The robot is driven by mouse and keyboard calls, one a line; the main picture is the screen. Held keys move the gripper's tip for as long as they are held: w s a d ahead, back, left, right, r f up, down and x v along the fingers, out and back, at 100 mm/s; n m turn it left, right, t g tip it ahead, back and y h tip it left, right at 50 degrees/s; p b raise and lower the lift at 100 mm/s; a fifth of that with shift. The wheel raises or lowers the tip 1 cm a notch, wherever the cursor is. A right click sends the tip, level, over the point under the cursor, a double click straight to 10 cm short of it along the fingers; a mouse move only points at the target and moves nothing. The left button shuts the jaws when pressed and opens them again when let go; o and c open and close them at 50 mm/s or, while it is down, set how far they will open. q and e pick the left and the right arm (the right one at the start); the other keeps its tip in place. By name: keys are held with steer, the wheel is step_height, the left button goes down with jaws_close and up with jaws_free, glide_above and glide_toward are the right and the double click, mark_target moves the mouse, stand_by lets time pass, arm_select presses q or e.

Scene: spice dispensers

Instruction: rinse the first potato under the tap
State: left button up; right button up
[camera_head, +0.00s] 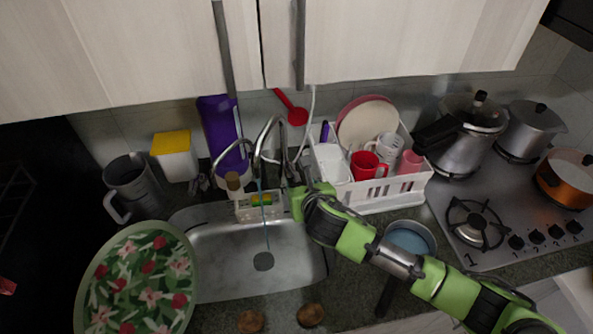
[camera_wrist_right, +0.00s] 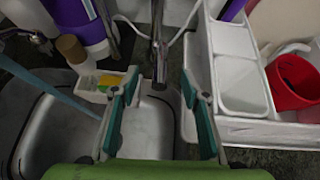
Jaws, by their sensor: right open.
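The tap (camera_head: 270,135) stands behind the sink (camera_head: 225,250), and a thin bluish stream of water (camera_head: 265,225) runs from it to the drain. Two brown potatoes lie on the counter at the sink's front edge, a left potato (camera_head: 250,321) and a right potato (camera_head: 310,315). My right gripper (camera_head: 297,203) is at the back right of the sink, close to the tap's base. In the right wrist view its fingers (camera_wrist_right: 160,95) are apart and empty, with the metal tap post (camera_wrist_right: 159,50) beyond and between them. My left gripper is not in view.
A white dish rack (camera_head: 390,198) with plates and mugs stands right of the tap. A floral tray (camera_head: 140,285) is left of the sink. A sponge holder (camera_head: 243,211) sits at the sink's back edge.

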steer(key=p+v, duration=0.2)
steer(key=shift+s+d+r, duration=0.1)
steer(key=shift+s+r, duration=0.1)
steer(key=shift+r, duration=0.15)
steer(key=shift+p+v, duration=0.75)
steer(key=shift+s+f, duration=0.15)
